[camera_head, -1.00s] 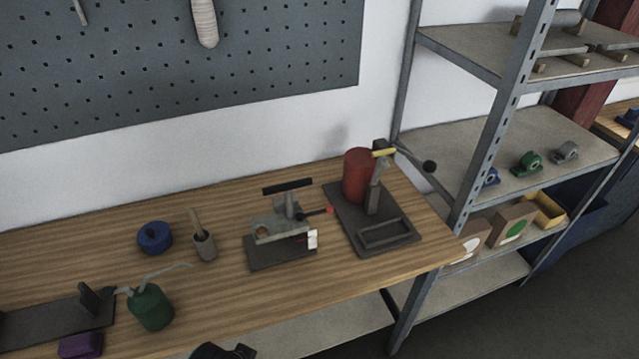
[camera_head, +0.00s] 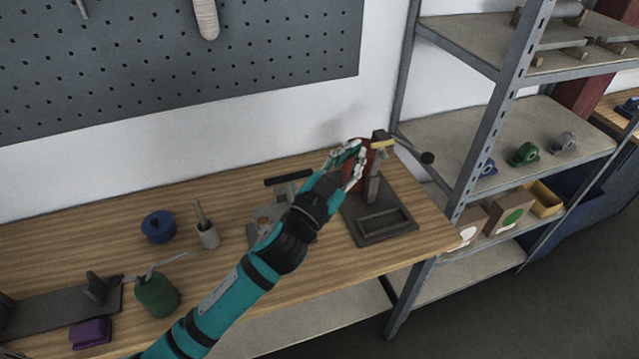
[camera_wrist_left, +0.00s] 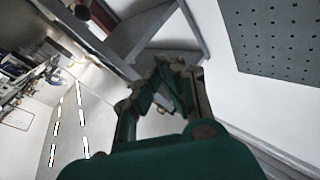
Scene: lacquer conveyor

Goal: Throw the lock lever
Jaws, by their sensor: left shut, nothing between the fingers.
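A press with a red cylinder (camera_head: 357,150) stands on a dark base plate (camera_head: 405,232) near the bench's right end. It has a dark post with a yellow piece (camera_head: 383,144) at its top and a thin lever ending in a black ball (camera_head: 428,157). I cannot tell which part is the lock lever. My left gripper (camera_head: 355,155) is in front of the red cylinder, left of the yellow piece, and partly hides the cylinder. It is shut and empty; its fingers also show in the left wrist view (camera_wrist_left: 176,78). My right gripper is not in view.
A clamp fixture with a black bar (camera_head: 288,178) is partly hidden behind my left arm. Left of it are a pot with a stick (camera_head: 208,236), a blue roll (camera_head: 158,228) and a green oil can (camera_head: 157,296). A metal shelf (camera_head: 500,110) rises at the right.

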